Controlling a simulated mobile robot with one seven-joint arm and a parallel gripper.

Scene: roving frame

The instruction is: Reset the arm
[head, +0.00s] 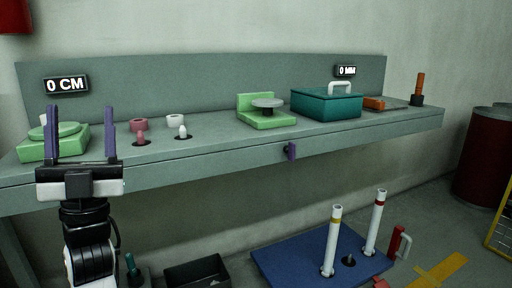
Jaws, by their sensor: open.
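My gripper (80,135) is at the left of the head view, pointing up, with two purple fingers spread apart and nothing between them. My black and white arm rises below it from the bottom edge. The gripper is in front of the workbench (260,142) and hides part of its left end. A green device with a round top (62,146) stands on the bench behind the fingers and is partly covered by them.
Below, a blue board (290,262) carries two white posts. A black bin (197,273) and a dark red barrel (483,155) stand on the floor.

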